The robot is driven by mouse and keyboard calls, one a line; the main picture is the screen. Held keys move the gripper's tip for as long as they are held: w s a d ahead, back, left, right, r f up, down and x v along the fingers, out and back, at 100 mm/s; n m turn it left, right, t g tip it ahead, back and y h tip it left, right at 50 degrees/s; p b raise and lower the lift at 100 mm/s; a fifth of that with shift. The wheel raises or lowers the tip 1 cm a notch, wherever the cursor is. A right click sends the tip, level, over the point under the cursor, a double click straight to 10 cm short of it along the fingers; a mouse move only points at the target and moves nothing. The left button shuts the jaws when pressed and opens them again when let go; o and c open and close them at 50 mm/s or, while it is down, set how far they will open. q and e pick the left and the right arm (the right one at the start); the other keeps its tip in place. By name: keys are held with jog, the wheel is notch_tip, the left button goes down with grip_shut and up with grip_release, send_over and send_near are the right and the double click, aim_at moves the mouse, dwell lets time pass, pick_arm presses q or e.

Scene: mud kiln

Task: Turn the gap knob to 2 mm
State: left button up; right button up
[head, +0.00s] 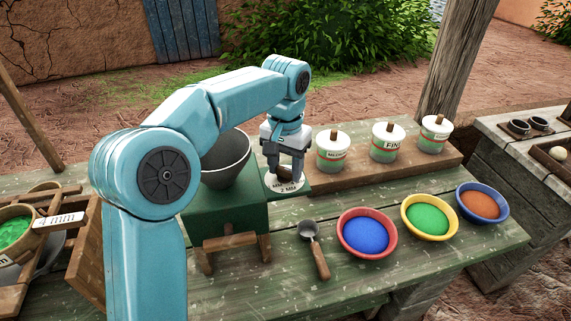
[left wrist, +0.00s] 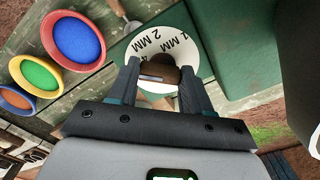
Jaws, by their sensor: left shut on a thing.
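The gap knob (left wrist: 158,73) is a small brown grip on a round white dial (left wrist: 146,46), which also shows in the head view (head: 291,188). The dial sits beside the green mill body (head: 226,220) under a dark bowl-shaped hopper (head: 226,160). I cannot tell which label is at a pointer. My right gripper is not in view.
A metal scoop (head: 315,250) and bowls of blue (head: 366,234), green (head: 429,218) and orange powder (head: 482,204) stand right of the mill. Labelled jars (head: 387,143) stand on a wooden board behind. A wooden rack with a "4 mm" tag (head: 59,220) stands at left.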

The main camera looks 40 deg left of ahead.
pick_arm(q)
jog(key=shift+r+m+p, duration=0.3)
jog(key=shift+m+p, duration=0.4)
jog(key=shift+m, duration=0.2)
jog(key=m+p, duration=0.1)
jog(key=m, duration=0.1)
jog(key=shift+m+p, duration=0.3)
jog(key=shift+p, duration=0.05)
jog(key=m+p, duration=0.2)
jog(key=m, duration=0.2)
jog(key=shift+f+m, duration=0.1)
jog(key=shift+m, duration=0.6)
jog(key=o, duration=1.1)
jog(key=shift+f, duration=0.1)
jog(key=shift+c, duration=0.2)
